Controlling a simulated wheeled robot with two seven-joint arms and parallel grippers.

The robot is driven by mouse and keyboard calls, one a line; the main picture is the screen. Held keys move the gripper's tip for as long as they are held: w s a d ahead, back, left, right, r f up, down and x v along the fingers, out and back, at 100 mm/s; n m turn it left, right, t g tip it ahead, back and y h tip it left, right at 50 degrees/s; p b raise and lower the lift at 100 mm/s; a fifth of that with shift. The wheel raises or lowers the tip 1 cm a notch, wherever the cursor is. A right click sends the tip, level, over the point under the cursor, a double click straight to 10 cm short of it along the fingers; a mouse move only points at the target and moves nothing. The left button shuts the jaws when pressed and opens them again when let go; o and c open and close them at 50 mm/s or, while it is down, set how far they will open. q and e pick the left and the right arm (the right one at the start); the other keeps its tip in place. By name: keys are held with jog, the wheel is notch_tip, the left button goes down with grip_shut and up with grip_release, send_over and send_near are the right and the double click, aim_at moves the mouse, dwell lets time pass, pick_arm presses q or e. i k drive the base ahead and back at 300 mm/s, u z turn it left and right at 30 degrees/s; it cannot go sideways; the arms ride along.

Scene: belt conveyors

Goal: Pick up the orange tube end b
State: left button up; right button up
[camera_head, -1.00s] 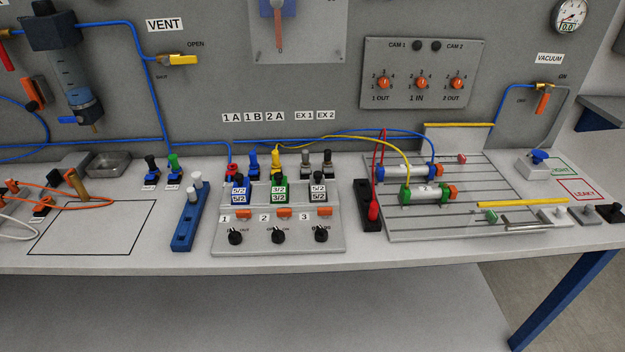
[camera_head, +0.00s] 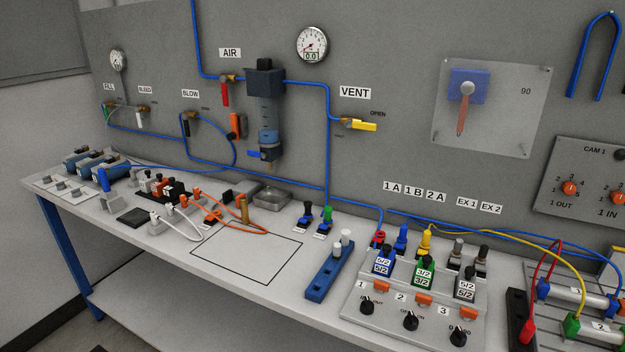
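The orange tube (camera_head: 222,222) lies on the bench left of the middle, in loose curves between a group of orange-topped fittings (camera_head: 184,201) and a brown upright post (camera_head: 244,209). Part of it reaches into the black-outlined rectangle (camera_head: 247,257) on the bench top. Its ends sit close to the fittings and the post. I cannot tell which is end b, and no label on the tube is readable. Neither of my grippers is in view.
A white tube (camera_head: 180,231) lies beside the orange one. A metal tray (camera_head: 271,197) stands behind. A blue rack (camera_head: 328,268) and the valve panel (camera_head: 400,318) stand to the right. The outlined rectangle is mostly bare.

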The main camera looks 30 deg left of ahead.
aim_at(197, 193)
jog(key=u, duration=1.65)
jog(key=i, duration=0.25)
jog(key=z, duration=0.1)
